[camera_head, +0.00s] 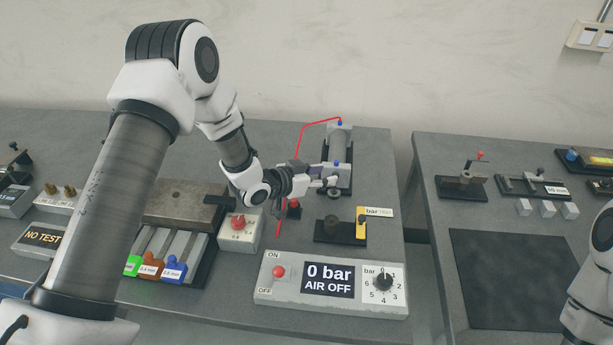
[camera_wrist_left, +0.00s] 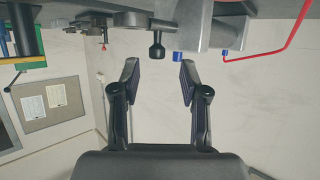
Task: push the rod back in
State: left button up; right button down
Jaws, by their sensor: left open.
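A grey cylinder (camera_head: 339,146) lies on a dark base at the back of the table, with blue fittings and a red hose. In the left wrist view, a black rod end with a round knob (camera_wrist_left: 156,50) sticks out beside a blue fitting (camera_wrist_left: 178,57). My left gripper (camera_head: 325,177) is at the cylinder's near end. In the left wrist view its fingers (camera_wrist_left: 159,72) are apart, with the knob just beyond and between the tips, and nothing held. In the head view the gripper hides most of the rod. My right gripper is out of view.
A control panel (camera_head: 331,285) reading "0 bar AIR OFF" stands at the table's front. A black stand with a yellow gauge (camera_head: 361,226) is behind it. A box with a red knob (camera_head: 240,232) is to the left. A second table (camera_head: 500,220) stands right.

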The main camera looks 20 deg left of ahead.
pick_arm(q)
jog(key=v, duration=0.8)
jog(key=shift+s+a, duration=0.2)
jog(key=shift+s, duration=0.05)
jog(key=shift+r, duration=0.1)
